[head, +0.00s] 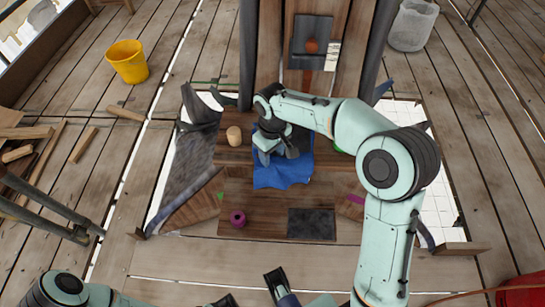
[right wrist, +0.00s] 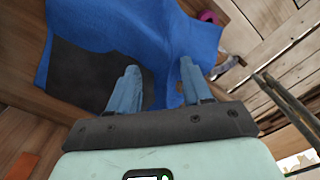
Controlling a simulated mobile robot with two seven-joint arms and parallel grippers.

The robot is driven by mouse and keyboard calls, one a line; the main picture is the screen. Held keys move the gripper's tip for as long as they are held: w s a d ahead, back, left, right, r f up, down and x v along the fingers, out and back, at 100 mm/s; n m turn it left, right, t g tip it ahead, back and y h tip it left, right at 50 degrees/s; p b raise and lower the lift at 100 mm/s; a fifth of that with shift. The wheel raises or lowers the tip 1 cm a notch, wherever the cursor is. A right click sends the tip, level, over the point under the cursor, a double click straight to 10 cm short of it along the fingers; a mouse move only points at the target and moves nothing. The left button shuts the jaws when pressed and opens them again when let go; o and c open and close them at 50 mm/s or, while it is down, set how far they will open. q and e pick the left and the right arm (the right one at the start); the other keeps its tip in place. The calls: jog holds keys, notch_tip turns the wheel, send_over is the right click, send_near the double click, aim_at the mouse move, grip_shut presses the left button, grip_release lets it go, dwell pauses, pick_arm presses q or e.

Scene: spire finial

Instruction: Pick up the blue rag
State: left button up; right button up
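The blue rag (head: 283,178) lies spread over the wooden boards in the middle of the head view, its near edge uneven. My right gripper (head: 278,154) is above its far part and hides some of it. In the right wrist view, the two fingers (right wrist: 158,82) stand wide apart, with the blue rag (right wrist: 170,30) beyond them and no cloth clearly pinched. I cannot tell whether the fingers touch it. A dark grey patch shows next to the rag there. Parts of my left arm show at the bottom of the head view; its finger state is unclear.
A wooden cylinder (head: 234,136) stands left of the rag. A purple ring (head: 238,218) and a dark plate (head: 311,224) lie nearer. A yellow bucket (head: 127,61) stands far left, a pale bin (head: 413,25) far right. Loose wood lies at the left.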

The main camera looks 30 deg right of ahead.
jog(key=shift+f, duration=0.1)
grip_shut()
notch_tip(320, 180, up, 7)
jog(key=p, duration=0.5)
jog(key=shift+f, duration=0.15)
notch_tip(320, 180, up, 5)
jog(key=p, duration=0.4)
